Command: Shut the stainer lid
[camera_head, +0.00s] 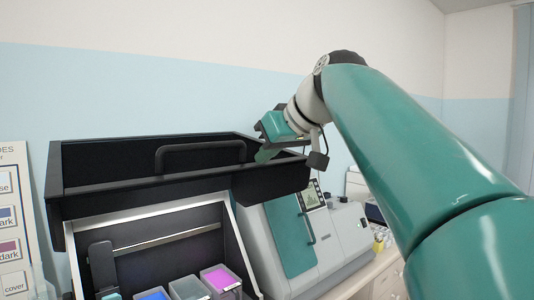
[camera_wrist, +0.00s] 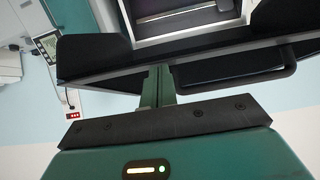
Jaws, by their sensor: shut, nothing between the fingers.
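The stainer lid (camera_head: 110,178) is a black, tray-like cover, raised open above the stainer (camera_head: 78,250) in the head view. Its black bar handle (camera_head: 200,150) is at the middle. In the wrist view the lid (camera_wrist: 90,58) spans the upper part, with the handle (camera_wrist: 245,75) to the right. My green gripper (camera_head: 264,154) is at the lid's right end, right of the handle. Its fingers (camera_wrist: 158,80) are shut and empty, and overlap the lid's edge in the wrist view. I cannot tell whether they touch the lid.
Below the open lid are several reagent tubs, one with purple liquid (camera_head: 221,279). A grey and teal machine (camera_head: 290,245) stands close on the right. A sign board (camera_head: 12,215) stands at the left. The wall side above the lid is clear.

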